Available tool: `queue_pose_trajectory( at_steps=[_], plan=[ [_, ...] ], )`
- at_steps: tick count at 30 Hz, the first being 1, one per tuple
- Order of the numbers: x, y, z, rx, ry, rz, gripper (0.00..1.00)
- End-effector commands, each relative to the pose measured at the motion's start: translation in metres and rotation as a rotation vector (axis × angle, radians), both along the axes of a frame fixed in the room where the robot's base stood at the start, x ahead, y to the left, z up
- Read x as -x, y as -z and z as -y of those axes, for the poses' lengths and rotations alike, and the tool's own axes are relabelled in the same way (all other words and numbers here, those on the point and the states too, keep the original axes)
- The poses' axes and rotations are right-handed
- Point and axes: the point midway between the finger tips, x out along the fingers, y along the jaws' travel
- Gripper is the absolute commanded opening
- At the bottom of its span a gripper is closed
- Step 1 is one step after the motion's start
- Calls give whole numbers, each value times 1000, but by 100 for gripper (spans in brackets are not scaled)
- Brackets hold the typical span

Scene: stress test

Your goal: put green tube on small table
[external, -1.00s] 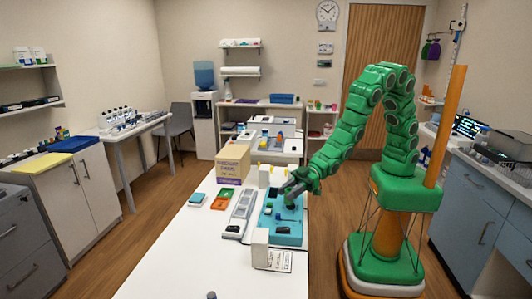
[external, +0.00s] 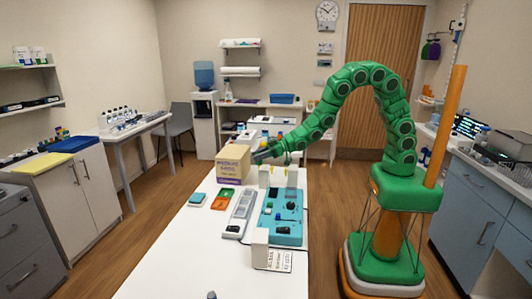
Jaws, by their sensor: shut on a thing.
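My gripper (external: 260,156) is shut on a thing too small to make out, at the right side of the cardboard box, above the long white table. I cannot tell whether the held thing is the green tube, and I see no clear green tube elsewhere. Its jaws point left, and the arm arches high behind them. A lower white table (external: 258,149) with small things stands beyond the long table, partly hidden by the box and my arm. Another narrow table (external: 141,133) stands at the left wall. I cannot tell which is the small table.
The long white table (external: 185,270) holds a teal device (external: 289,238), a grey strip-like device (external: 241,211), an orange tray (external: 222,198), white upright blocks and the cardboard box (external: 233,163). Its near left part is clear. A grey chair (external: 181,125) stands at the back left.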

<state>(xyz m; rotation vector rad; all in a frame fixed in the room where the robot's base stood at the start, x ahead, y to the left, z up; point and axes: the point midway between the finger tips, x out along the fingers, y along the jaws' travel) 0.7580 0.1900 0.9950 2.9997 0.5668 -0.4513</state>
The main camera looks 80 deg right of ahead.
Motion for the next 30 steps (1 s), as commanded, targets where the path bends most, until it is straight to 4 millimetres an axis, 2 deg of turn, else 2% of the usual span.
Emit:
queue_pose_trajectory(
  at_steps=[1, 9, 12, 15, 21, 30],
  plan=[
    [-5, 0, 19, 0, 27, 0, 7],
    [-22, 15, 120, 1, 210, -5, 7],
    [-23, 23, 151, 1, 279, -6, 7],
    [-23, 29, 173, 1, 330, -4, 7],
    [-22, 34, 190, 0, 374, -1, 7],
    [-22, 30, 191, 1, 375, -1, 7]
  ],
)
